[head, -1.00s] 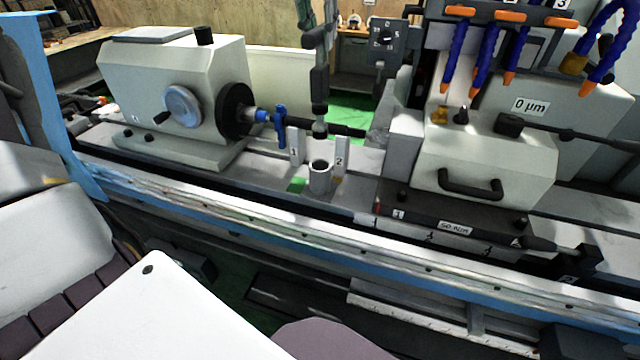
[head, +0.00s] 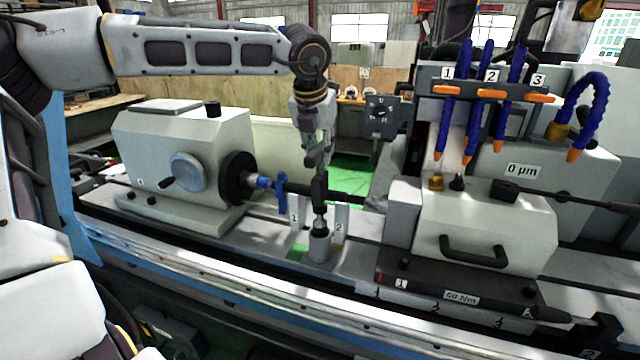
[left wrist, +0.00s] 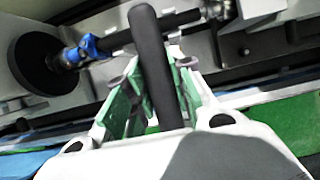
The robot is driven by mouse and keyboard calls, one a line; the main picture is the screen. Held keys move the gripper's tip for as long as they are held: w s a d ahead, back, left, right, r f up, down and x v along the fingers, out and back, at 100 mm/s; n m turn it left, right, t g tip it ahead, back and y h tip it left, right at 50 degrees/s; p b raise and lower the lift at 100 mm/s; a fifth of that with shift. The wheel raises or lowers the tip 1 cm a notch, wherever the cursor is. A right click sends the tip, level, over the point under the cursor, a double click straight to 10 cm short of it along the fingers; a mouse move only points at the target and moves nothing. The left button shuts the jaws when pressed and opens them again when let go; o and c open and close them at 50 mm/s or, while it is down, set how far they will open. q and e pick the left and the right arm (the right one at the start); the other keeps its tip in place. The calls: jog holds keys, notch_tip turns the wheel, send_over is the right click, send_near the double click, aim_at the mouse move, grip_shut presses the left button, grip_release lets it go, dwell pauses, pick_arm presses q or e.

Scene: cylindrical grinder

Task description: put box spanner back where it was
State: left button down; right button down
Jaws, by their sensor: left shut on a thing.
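My left gripper (head: 317,158) hangs down over the machine bed, shut on the box spanner (head: 320,190). The spanner is dark and upright, with a bright band near its lower end. That end is at the mouth of a grey cylindrical holder (head: 320,247); I cannot tell how deep it sits. In the left wrist view the spanner's black bar (left wrist: 153,65) runs between the green-padded fingers. The holder stands on the bed between plates marked 1 (head: 295,213) and 2 (head: 340,218). My right gripper is not in view.
A headstock (head: 185,150) with a blue clamp (head: 281,190) on the shaft stands left of the holder. The wheel-side housing (head: 485,225) stands to the right. Orange-tipped blue hoses (head: 450,120) hang at upper right. A dark shaft runs close behind the spanner.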

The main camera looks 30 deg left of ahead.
aim_at(314, 152)
pick_arm(q)
jog(key=shift+f, duration=2.25)
jog(key=shift+f+p, duration=0.3)
jog(key=shift+f, duration=2.05)
jog(key=c, duration=1.2)
grip_release()
jog(key=shift+c, duration=0.2)
jog(key=shift+s+r, duration=0.15)
jog(key=shift+r, duration=0.45)
jog(key=shift+b+v, duration=0.55)
jog(key=shift+v, duration=4.95)
